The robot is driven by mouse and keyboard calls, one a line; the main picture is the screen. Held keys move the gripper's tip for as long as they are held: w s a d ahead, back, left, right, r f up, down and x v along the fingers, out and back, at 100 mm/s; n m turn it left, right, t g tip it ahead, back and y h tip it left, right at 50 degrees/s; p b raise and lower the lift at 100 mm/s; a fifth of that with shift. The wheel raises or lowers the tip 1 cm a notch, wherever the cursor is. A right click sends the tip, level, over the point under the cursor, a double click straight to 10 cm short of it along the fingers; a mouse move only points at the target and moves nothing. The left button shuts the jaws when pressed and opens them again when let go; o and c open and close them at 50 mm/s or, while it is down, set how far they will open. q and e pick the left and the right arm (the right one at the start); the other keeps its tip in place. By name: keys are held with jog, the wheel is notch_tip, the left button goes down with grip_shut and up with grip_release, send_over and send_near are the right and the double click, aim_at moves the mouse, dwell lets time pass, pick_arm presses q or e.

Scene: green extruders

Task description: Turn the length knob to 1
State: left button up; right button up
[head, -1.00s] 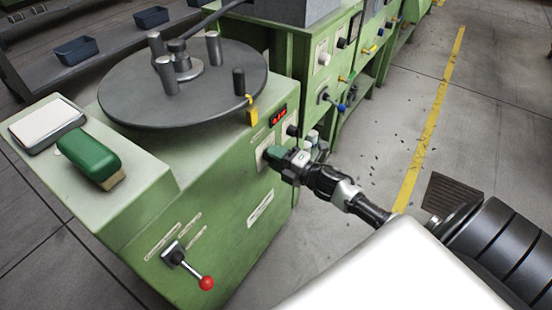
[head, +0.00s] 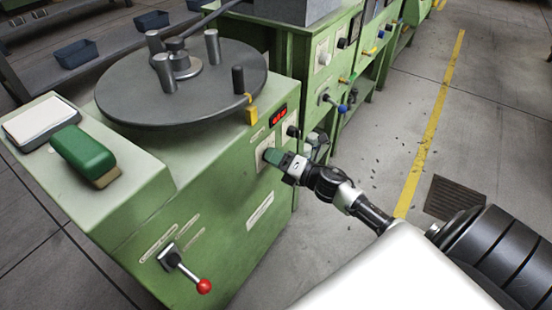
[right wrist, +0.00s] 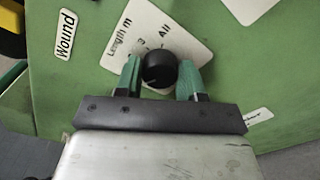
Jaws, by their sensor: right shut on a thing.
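The length knob (right wrist: 159,69) is black and round. It sits on a white plate (right wrist: 172,31) marked "Length m", "3" and "All" in the right wrist view. The knob's pointer setting cannot be made out. My right gripper (right wrist: 161,74) has its green fingers on either side of the knob and is shut on it. In the head view the right gripper (head: 271,157) reaches the front of the green machine (head: 225,190) and hides the knob. My left gripper is not in view.
A red-tipped lever (head: 186,270) is lower left on the machine. A dark round turntable (head: 200,95) is on top. A "Wound" label (right wrist: 66,34) is at the left.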

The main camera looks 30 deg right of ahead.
jog(key=shift+f, duration=0.1)
jog(key=o, duration=0.9)
jog(key=shift+s, duration=0.1)
jog(key=v, duration=1)
jog(key=shift+s+d+p, duration=0.1)
jog(key=shift+s+p, duration=0.2)
jog(key=shift+p, duration=0.1)
